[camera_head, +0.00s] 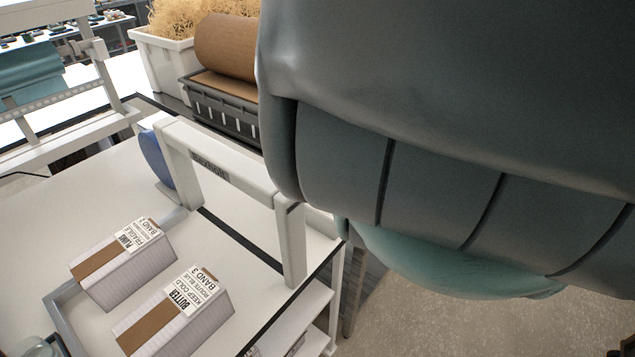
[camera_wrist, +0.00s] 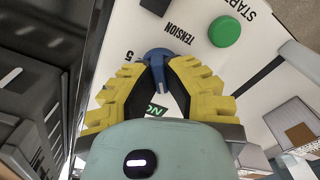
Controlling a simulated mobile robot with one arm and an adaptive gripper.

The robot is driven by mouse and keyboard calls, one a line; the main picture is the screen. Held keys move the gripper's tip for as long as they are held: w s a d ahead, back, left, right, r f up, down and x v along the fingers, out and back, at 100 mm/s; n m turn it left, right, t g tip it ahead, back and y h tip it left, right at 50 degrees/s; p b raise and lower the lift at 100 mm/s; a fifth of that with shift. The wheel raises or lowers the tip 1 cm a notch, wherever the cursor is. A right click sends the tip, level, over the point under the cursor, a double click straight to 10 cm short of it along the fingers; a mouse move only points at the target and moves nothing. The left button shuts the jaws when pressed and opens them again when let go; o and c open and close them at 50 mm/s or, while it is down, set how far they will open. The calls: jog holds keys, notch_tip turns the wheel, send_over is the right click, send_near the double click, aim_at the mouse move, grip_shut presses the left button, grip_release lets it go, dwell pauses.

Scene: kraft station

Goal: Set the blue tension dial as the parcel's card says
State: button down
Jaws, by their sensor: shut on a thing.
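The blue tension dial (camera_wrist: 158,54) sits on a white panel in the wrist view, beside the printed word TENSION and a number 5. My gripper (camera_wrist: 157,64) has its yellow fingers shut around the dial. The fingers hide much of the scale, and I cannot tell which number the dial points to. In the head view, the nearer parcel (camera_head: 146,335) has a card (camera_head: 194,291) reading BUTTER, KEEP COLD, ROUTE BLUE, BAND 3. The parcel behind it (camera_head: 104,279) has a card (camera_head: 137,235) reading PLUMS, FRAGILE and a BAND line whose number is hard to read.
A round green button (camera_wrist: 224,31) marked START is close to the dial. A white frame (camera_head: 235,178) stands over the table. A grey crate (camera_head: 222,112) with a brown roll (camera_head: 226,47) and a white bin (camera_head: 163,62) are behind. My arm blocks the head view's right side.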

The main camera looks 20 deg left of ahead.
dwell(0.4)
jog(key=c, duration=1)
grip_release()
jog(key=shift+r, duration=0.1)
notch_tip(320, 180, up, 12)
jog(key=shift+f, duration=0.1)
